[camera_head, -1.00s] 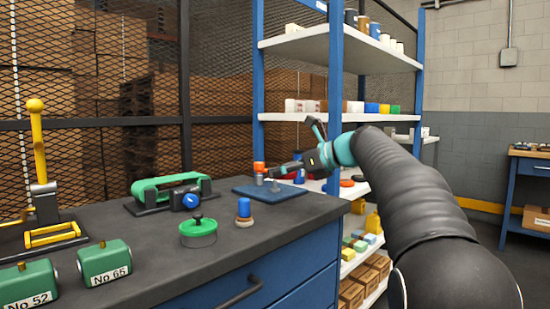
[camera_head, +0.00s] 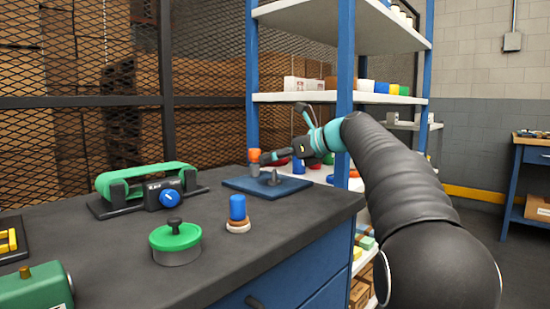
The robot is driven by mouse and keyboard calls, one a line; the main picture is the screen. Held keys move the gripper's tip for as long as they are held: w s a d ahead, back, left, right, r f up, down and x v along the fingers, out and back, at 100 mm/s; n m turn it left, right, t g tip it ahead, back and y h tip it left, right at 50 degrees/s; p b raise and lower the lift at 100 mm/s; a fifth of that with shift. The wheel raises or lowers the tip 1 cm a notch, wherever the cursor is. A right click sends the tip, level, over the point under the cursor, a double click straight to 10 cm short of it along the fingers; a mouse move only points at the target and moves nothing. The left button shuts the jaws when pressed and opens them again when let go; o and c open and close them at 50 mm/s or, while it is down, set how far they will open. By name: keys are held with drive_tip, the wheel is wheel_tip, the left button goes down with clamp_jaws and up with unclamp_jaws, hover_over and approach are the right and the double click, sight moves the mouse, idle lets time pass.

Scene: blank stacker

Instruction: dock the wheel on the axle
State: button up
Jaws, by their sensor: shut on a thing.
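A small piece with an orange top (camera_head: 254,155) and a grey lower part is at my fingertips, seemingly the wheel, though it is too small to be sure. My gripper (camera_head: 263,158) reaches in from the right and is shut on this piece. A flat blue plate (camera_head: 296,185) lies on the dark bench at its far right end. A short grey upright post (camera_head: 274,178), which looks like the axle, stands on the plate. The held piece appears just left of the post; I cannot tell whether it touches the plate.
A blue peg (camera_head: 237,207) on a tan and white base and a green-lidded round pot (camera_head: 175,240) stand nearer on the bench (camera_head: 120,255). A green belt device (camera_head: 147,180) is at left. A blue-posted shelf (camera_head: 345,97) rises behind my arm.

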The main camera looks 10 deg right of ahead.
sight(276, 173)
drive_tip(key=shift+f+b, duration=1.6)
drive_tip(key=shift+f, duration=0.1)
drive_tip(key=shift+r+p, duration=0.15)
drive_tip(key=shift+p, duration=0.2)
drive_tip(key=shift+p, duration=0.55)
drive_tip(key=shift+f+b, duration=0.35)
drive_tip(key=shift+f, duration=0.35)
drive_tip(key=o, duration=0.9)
drive_tip(key=shift+s+d+r, duration=0.1)
drive_tip(key=shift+p+v, duration=2.1)
drive_tip(key=shift+v, duration=3.05)
drive_tip(key=shift+s+d+r, duration=0.1)
drive_tip(key=shift+s+d, duration=0.05)
drive_tip(key=shift+s, duration=0.1)
